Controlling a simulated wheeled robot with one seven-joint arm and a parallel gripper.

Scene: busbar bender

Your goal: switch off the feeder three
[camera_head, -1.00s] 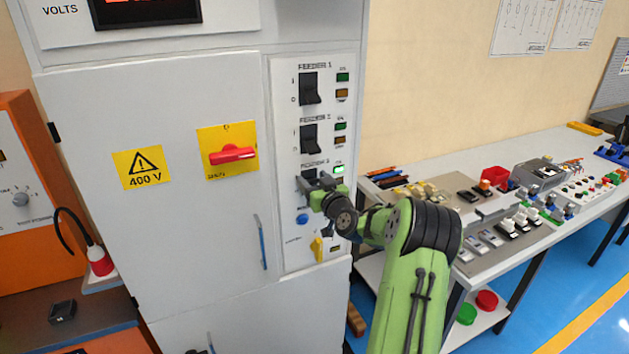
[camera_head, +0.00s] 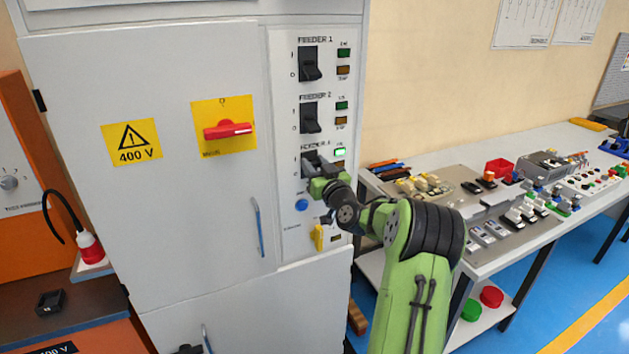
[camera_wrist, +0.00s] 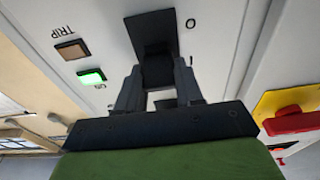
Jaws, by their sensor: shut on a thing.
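The feeder 3 switch (camera_head: 308,160) is the lowest of the black switches in the cabinet's narrow right panel. My gripper (camera_head: 317,169) is at this switch, and its fingers hide part of it. In the wrist view, the switch's black plate (camera_wrist: 150,24) shows its lever (camera_wrist: 157,72) between the two fingers of my gripper (camera_wrist: 158,88), which are shut on it. An O mark is beside the plate. The green ON lamp (camera_head: 340,152) of feeder 3 is lit; it also glows in the wrist view (camera_wrist: 91,77). The amber TRIP lamp (camera_wrist: 71,49) looks dark.
Above are the feeder 2 switch (camera_head: 310,118) and feeder 1 switch (camera_head: 310,64). Below are a blue button (camera_head: 302,205) and a yellow part (camera_head: 319,237). A red rotary handle (camera_head: 228,130) is on the left door. A workbench (camera_head: 497,262) stands to the right.

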